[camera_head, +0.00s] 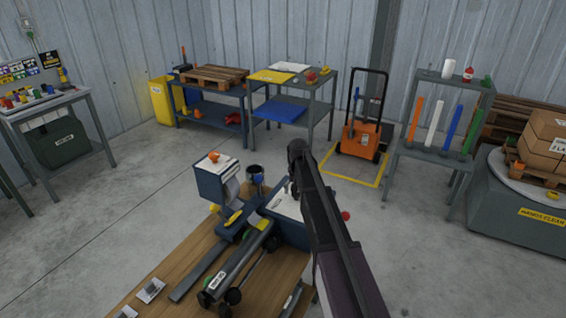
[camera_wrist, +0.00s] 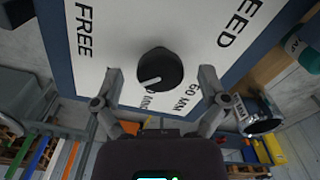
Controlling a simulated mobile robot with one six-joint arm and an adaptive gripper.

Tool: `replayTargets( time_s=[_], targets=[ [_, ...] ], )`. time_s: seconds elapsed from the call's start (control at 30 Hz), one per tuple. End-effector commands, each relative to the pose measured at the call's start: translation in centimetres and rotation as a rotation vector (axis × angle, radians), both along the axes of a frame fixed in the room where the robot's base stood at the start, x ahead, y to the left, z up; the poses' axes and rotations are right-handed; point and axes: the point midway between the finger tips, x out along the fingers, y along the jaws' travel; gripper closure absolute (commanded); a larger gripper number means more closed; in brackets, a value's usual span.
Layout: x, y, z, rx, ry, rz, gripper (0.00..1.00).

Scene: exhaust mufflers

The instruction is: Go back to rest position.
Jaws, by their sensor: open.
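My gripper (camera_wrist: 160,74) is open, its two fingers standing on either side of a black knob (camera_wrist: 160,69) with a white pointer mark. I cannot tell whether the fingers touch the knob. The knob sits on a white panel (camera_wrist: 105,40) with a blue border, lettered "FREE", "FEED" and "60 MM"; part of the lettering is hidden. In the head view my dark arm reaches over the blue machine (camera_head: 292,235) on the wooden table, and the fingertips cannot be made out there.
The wooden table (camera_head: 190,262) also carries a second blue-and-white unit (camera_head: 217,178) and a dark cylinder (camera_head: 238,266). Behind stand grey workbenches (camera_head: 330,95), an orange trolley (camera_head: 361,138) and a rack with coloured tubes (camera_head: 440,155). Open concrete floor lies between.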

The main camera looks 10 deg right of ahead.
Motion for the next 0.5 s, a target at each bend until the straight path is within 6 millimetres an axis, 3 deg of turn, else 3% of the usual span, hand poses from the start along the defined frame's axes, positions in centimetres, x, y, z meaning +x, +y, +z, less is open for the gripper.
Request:
replayTargets(
  time_s=[0.27,0.5],
  targets=[
    [-5.0,0.0,0.1,0.000,0.001,0.034,0.06],
    [-13.6,0.1,0.2,0.000,0.001,0.099,0.06]
  ],
)
